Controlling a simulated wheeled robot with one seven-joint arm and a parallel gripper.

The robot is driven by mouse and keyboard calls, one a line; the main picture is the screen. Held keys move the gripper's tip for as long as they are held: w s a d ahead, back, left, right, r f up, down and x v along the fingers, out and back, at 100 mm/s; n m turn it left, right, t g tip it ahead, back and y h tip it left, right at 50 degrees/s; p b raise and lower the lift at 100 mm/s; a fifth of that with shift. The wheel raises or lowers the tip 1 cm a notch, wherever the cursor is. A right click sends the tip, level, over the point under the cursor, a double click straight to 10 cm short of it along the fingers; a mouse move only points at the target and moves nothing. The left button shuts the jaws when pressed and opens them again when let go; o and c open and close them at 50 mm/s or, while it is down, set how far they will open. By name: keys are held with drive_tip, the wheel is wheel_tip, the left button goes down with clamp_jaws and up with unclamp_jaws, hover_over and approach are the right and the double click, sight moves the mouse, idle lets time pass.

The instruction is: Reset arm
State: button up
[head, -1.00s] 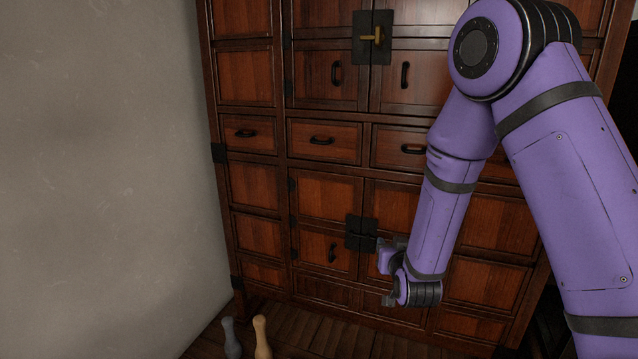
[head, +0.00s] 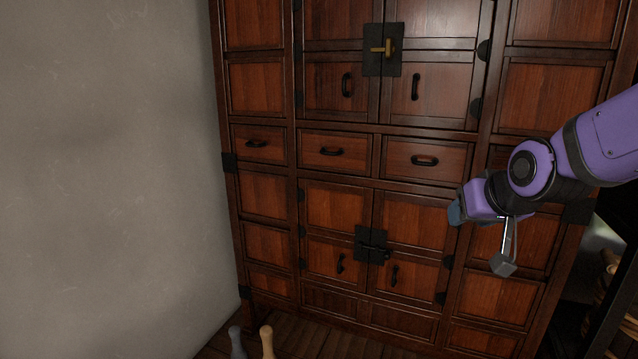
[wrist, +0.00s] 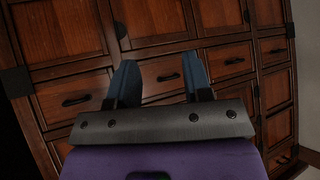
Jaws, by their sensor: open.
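My purple arm reaches in from the right in the head view. My gripper (head: 478,240) is in front of the right part of the cabinet, with its fingers apart and nothing between them. In the wrist view the two dark blue fingers of my gripper (wrist: 160,85) stand spread, with cabinet drawers behind the gap. I cannot tell how far the fingertips are from the cabinet.
A tall wooden cabinet (head: 335,205) with closed doors and drawers fills the middle. A grey wall (head: 110,180) is at left. A grey pin-shaped object (head: 237,342) and a tan one (head: 267,342) stand at the bottom left. Dark shelving (head: 603,310) is at the lower right.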

drive_tip(key=s+d+r+g, duration=0.2)
drive_tip(key=s, duration=0.8)
drive_tip(key=s+d+r+g+h, duration=0.1)
drive_tip(key=s+d+r+g, duration=0.1)
drive_tip(key=s, duration=0.8)
drive_tip(key=shift+r, duration=0.35)
drive_tip(key=shift+d, duration=0.1)
